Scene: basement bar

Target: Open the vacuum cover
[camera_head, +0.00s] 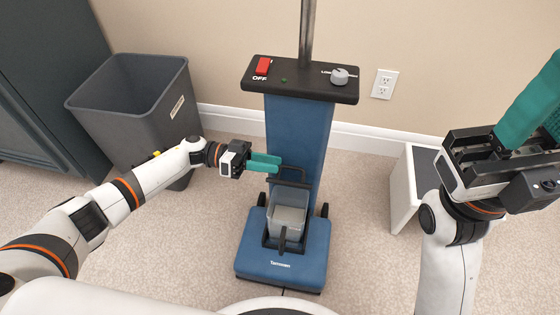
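The blue upright vacuum (297,140) stands in the middle of the head view, with a black control panel on top and a wide blue base. A black frame-like handle (291,170) sits on its lower front, above a grey open-topped bin or cover part (288,217) with a small black lever at its front. My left gripper (279,163) comes in from the left, its teal fingers close together with tips at the upper left corner of the black handle. I cannot tell whether they touch or grip it. My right gripper (541,98) is raised at the right edge, fingers apart, tips cut off.
A dark grey waste bin (140,115) stands left of the vacuum, behind my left arm. A dark cabinet (45,80) is at the far left. A white box-like object (402,190) stands to the right.

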